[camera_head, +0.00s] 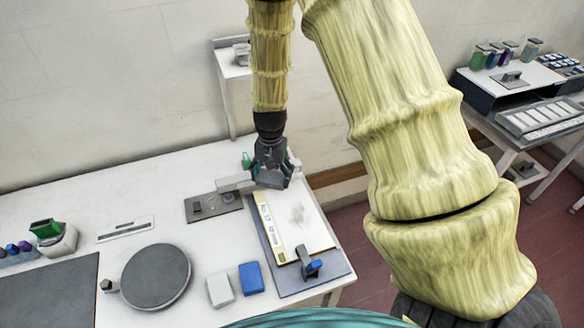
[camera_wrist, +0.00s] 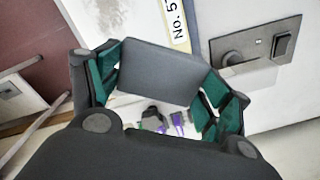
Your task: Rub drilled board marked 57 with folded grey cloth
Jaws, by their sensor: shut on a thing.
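The white drilled board (camera_head: 312,226) lies on a blue-grey backing at the right end of the bench, with a yellow-edged label strip and a grey smudge. The wrist view shows the board (camera_wrist: 143,22) with "No. 5" readable and the rest cut off. My gripper (camera_head: 270,178) is over the board's far end. In the wrist view my gripper (camera_wrist: 160,84) is shut on a dark grey flat block, the folded grey cloth (camera_wrist: 158,70). I cannot tell whether the cloth touches the board.
A blue block (camera_head: 251,278), a white block (camera_head: 220,290) and a round dark disc (camera_head: 156,277) lie further left. A wall shelf (camera_head: 232,66) is behind.

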